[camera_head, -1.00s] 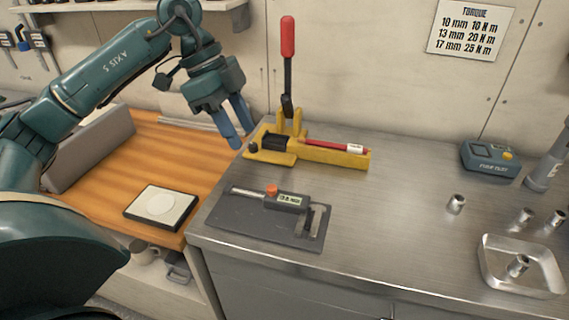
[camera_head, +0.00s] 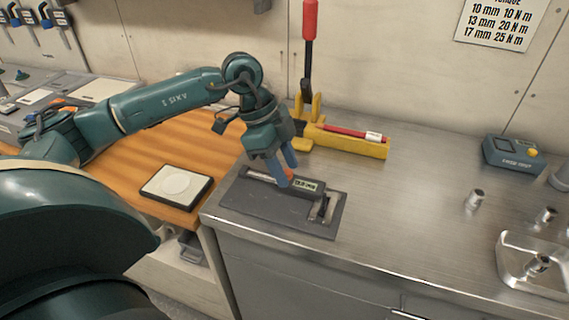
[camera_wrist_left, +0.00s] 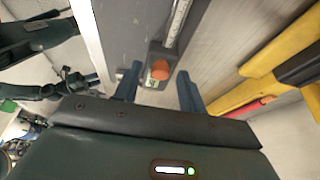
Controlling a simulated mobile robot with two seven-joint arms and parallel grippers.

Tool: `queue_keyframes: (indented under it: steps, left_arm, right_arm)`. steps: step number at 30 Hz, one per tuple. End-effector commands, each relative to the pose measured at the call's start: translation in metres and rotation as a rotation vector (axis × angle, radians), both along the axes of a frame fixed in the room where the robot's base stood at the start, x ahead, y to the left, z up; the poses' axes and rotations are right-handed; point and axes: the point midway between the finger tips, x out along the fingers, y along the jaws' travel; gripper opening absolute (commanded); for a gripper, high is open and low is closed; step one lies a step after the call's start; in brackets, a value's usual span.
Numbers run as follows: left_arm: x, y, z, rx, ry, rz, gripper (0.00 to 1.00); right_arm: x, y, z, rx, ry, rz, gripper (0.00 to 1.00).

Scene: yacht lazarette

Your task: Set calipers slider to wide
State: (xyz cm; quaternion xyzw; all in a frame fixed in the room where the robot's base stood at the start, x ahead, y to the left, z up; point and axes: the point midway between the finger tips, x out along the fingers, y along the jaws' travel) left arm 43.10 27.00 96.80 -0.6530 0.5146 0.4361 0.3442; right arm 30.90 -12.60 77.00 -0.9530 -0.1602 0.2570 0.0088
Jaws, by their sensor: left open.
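The calipers (camera_head: 308,186), with a steel beam and a small lit display, lie on a dark grey plate (camera_head: 262,208) near the front left edge of the metal bench. The digits are too small to read surely. My left gripper (camera_head: 288,175) is open above the calipers, blue fingers pointing down, covering part of the slider in the head view. In the left wrist view, the slider's orange knob (camera_wrist_left: 161,69) shows between the two spread fingers (camera_wrist_left: 158,84). I cannot tell whether they touch it. My right gripper is out of view.
A yellow press (camera_head: 340,140) with a red-handled lever stands just behind the calipers. A square pad (camera_head: 176,187) lies on the wooden surface to the left. A blue-grey device (camera_head: 513,153), metal sockets (camera_head: 475,199) and a metal tray (camera_head: 510,272) sit to the right. The middle of the bench is clear.

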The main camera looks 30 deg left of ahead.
Motion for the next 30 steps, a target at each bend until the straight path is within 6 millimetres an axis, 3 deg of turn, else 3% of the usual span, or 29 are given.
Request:
queue_keyframes:
  steps: [8, 22, 30]
  left_arm:
    - [0.0001, -0.0004, -0.001, 0.0, 0.0, 0.001, 0.39]
    - [0.0, -0.0002, -0.0007, 0.0, 0.0, 0.001, 0.01]
    - [0.0, -0.0001, -0.0006, 0.0, 0.0, 0.001, 0.0]
  right_arm:
    - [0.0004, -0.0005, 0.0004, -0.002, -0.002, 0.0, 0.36]
    - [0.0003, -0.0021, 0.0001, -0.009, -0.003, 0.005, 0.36]
    - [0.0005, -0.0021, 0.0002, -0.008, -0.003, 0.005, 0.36]
